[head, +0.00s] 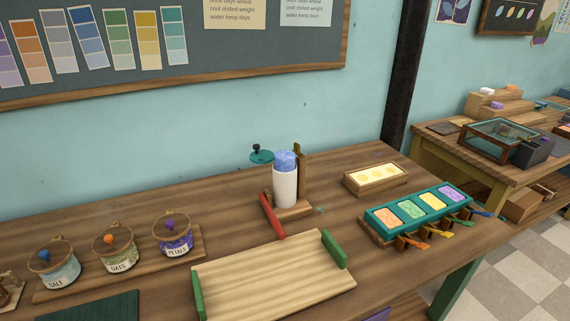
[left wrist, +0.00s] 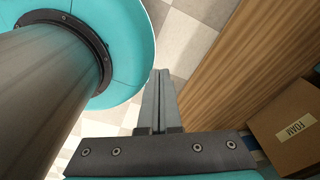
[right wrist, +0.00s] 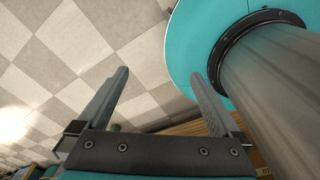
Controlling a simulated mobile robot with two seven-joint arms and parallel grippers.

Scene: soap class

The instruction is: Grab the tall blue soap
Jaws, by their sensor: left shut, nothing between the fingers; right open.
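The tall blue soap (head: 285,160) stands upright in a white cylinder (head: 285,187) on a small wooden stand near the back of the table, with its mottled blue top showing above the rim. The rest of it is hidden inside the cylinder. My left gripper (left wrist: 160,75) is shut and empty in the left wrist view, over the floor beside the table side. My right gripper (right wrist: 160,75) is open and empty in the right wrist view, over the checkered floor. Neither gripper shows in the head view, and both are away from the soap.
A red lever (head: 272,216) juts forward from the stand, and a teal disc (head: 262,157) sits beside the soap. A wooden tray (head: 270,279) lies in front. Jars (head: 116,251) stand left; a teal mold (head: 384,227) and yellow soap tray (head: 366,187) sit right.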

